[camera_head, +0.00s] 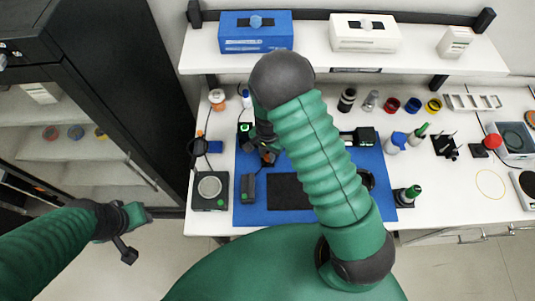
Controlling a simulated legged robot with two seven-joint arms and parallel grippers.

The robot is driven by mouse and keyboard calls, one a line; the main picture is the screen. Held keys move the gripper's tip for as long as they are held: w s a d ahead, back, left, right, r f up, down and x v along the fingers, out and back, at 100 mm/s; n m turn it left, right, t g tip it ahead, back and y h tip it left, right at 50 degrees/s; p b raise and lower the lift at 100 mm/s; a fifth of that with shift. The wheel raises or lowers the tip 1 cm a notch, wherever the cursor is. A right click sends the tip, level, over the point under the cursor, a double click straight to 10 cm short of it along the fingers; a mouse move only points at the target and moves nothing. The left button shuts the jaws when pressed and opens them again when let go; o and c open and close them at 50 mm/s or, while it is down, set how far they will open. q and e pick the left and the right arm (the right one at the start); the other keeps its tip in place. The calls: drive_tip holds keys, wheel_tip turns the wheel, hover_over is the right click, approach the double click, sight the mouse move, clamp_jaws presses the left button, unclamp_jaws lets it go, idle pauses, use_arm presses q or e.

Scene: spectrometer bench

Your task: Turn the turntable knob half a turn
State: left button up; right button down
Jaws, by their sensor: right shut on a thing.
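My right arm reaches up over the blue mat (225,213), and its dark gripper (266,150) is down at the mat's back left. It is shut on a small part of the dark device there, which I take to be the turntable knob; the jaws and arm hide most of it. A bit of orange-brown shows just below the jaws. The knob's angle cannot be read. My left gripper (133,232) hangs empty over the floor at the left, away from the bench; its jaws are too unclear to judge.
A black block (248,187) and a flat black panel (288,192) lie on the mat. A scale-like device (210,191) stands left of it. Bottles and coloured jars (412,105) stand at the back right. A shelf (320,61) with a blue box (255,32) overhangs the bench.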

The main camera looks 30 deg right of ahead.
drive_tip(key=n, duration=0.2)
drive_tip(key=n+b, duration=0.1)
drive_tip(key=n, duration=0.1)
drive_tip(key=shift+w+n, duration=0.2)
drive_tip(key=shift+n, duration=0.1)
drive_tip(key=n, duration=0.4)
drive_tip(key=shift+n+b, duration=0.3)
drive_tip(key=shift+b, duration=0.05)
drive_tip(key=n, duration=0.4)
drive_tip(key=shift+r+n, duration=0.1)
drive_tip(key=shift+n, duration=0.2)
drive_tip(key=n, duration=0.3)
drive_tip(key=shift+n, duration=0.3)
drive_tip(key=n, duration=0.3)
drive_tip(key=shift+r+n+p, duration=0.1)
drive_tip(key=shift+n+p, duration=0.2)
drive_tip(key=shift+p, duration=0.1)
drive_tip(key=n+p, duration=0.1)
drive_tip(key=n, duration=0.3)
drive_tip(key=shift+n, duration=0.3)
drive_tip(key=n+p, duration=0.2)
drive_tip(key=n, duration=0.2)
drive_tip(key=shift+w+n+p, duration=0.1)
drive_tip(key=shift+n+p, duration=0.65)
drive_tip(key=shift+n, duration=1.25)
